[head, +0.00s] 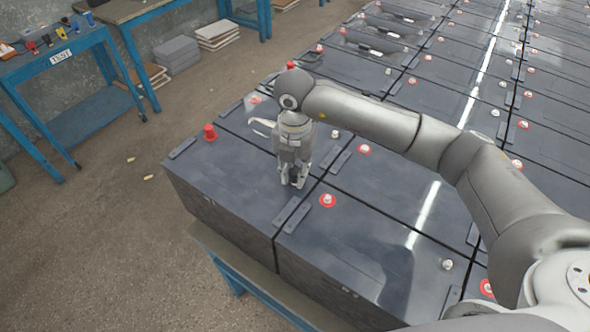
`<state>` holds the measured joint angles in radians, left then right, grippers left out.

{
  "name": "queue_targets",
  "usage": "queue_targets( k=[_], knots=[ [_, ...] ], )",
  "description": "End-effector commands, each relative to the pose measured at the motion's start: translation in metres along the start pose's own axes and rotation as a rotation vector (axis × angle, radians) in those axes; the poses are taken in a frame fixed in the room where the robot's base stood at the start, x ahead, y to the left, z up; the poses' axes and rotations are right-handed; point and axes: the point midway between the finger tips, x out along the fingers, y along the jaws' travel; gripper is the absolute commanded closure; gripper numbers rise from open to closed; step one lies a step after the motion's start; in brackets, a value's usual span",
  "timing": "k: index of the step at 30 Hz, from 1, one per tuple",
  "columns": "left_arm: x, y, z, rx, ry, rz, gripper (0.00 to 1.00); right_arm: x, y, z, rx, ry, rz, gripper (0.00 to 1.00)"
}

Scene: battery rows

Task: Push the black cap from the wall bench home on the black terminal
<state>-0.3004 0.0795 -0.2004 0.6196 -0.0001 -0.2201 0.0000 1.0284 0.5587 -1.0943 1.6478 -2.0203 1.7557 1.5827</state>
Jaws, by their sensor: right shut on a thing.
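My right gripper (294,183) points straight down over the near-left battery (235,165), close to its right edge. Its fingers are shut on a small dark thing between the tips, which looks like the black cap (294,178). The cap is mostly covered by the fingers. The black terminal is hidden under the gripper, so I cannot tell whether the cap sits fully down on it. A red cap (209,132) stands on the same battery's other terminal, to the left. My left gripper is not in view.
The blue wall bench (60,57) marked TEST stands at the upper left with several small coloured things on it. More batteries with bare, red-ringed terminals (327,200) fill the right. The floor at the left is mostly clear.

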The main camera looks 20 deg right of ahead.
Motion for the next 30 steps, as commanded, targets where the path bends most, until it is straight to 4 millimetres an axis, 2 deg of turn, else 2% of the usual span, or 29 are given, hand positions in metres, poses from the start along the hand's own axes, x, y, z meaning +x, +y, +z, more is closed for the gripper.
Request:
queue_targets(
  k=[30],
  knots=[
    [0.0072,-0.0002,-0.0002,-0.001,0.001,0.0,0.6,0.0079,-0.0001,0.0,0.0,0.0,0.0,0.89]
  ],
)
